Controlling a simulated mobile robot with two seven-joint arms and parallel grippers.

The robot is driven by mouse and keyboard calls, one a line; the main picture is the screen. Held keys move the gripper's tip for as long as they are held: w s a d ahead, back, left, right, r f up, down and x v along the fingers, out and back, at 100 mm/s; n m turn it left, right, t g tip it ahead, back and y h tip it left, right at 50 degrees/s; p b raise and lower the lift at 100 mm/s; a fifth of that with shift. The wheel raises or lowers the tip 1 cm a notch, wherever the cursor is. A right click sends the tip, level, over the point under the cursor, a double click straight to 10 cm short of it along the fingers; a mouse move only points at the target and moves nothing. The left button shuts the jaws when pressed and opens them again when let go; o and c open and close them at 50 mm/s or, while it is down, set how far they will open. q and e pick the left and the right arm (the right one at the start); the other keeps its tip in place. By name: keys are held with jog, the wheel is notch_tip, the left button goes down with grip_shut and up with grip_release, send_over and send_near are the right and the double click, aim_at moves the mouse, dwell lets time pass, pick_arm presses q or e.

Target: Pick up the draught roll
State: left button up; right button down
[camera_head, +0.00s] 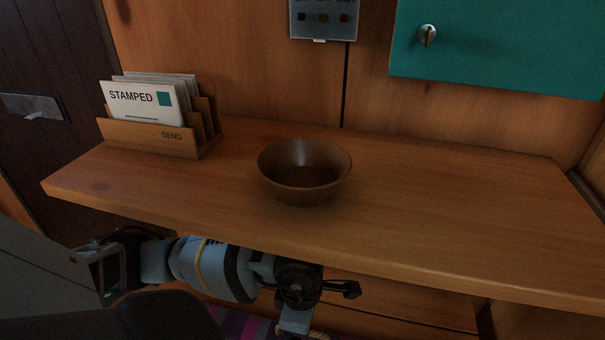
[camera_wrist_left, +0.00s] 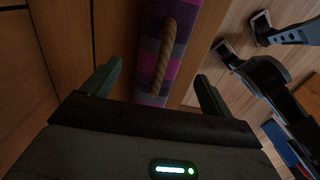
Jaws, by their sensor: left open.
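The draught roll (camera_wrist_left: 187,32) is a long roll in purple, pink and grey checks with a twisted rope handle (camera_wrist_left: 163,56) along it. In the left wrist view it lies ahead of my left gripper (camera_wrist_left: 159,72), which is open and empty. The rope handle appears between the two fingers in the picture; whether they reach past it I cannot tell. In the head view a bit of the draught roll (camera_head: 228,321) shows under the shelf, mostly hidden by my left arm. The left fingers are out of sight there. My right gripper is not identifiable in either view.
A wooden shelf (camera_head: 440,215) overhangs my left arm. On it stand a brown bowl (camera_head: 305,190) and a letter rack (camera_head: 150,138) with cards marked STAMPED. A teal cabinet (camera_head: 500,45) hangs above. Wooden panelling (camera_wrist_left: 60,50) runs close along the roll's left side in the wrist view.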

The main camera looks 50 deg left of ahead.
pick_arm(q)
notch_tip(320, 180, down, 5)
jog(key=shift+d+r+b, duration=0.1)
jog(key=shift+b, duration=0.7)
jog(key=c, duration=1.4)
jog(key=shift+c, duration=0.2)
